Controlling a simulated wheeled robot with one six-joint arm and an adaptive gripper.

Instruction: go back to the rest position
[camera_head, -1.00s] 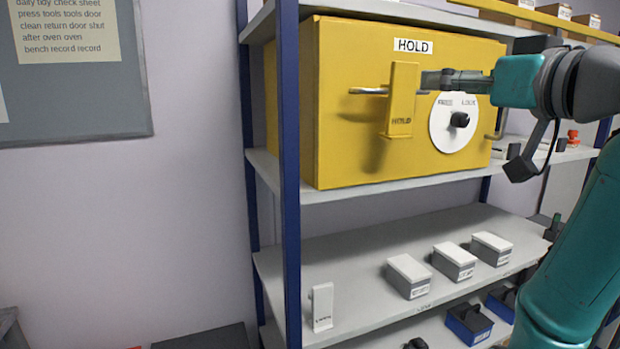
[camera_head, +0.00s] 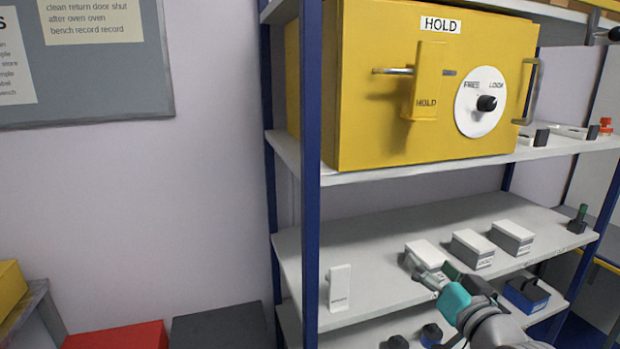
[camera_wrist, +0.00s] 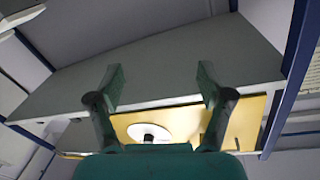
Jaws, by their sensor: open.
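My gripper (camera_head: 426,274) is low at the right in the head view, in front of the middle shelf and overlapping the view of the leftmost small box. In the wrist view my gripper (camera_wrist: 162,84) has its two fingers well apart with nothing between them. The yellow cabinet (camera_head: 385,135) stands on the upper shelf, clear of my gripper. A yellow HOLD tag (camera_head: 428,88) hangs on its metal rod. Its white dial (camera_head: 470,115) reads FREE and LOCK and has a black knob (camera_head: 487,103). The dial also shows in the wrist view (camera_wrist: 147,131).
Small lidded boxes (camera_head: 472,250) and a white upright block (camera_head: 339,288) stand on the middle shelf. A blue shelf post (camera_head: 312,170) is at the rack's near left corner. A red box (camera_head: 118,337) is on the lower left. The wall area left of the rack is open.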

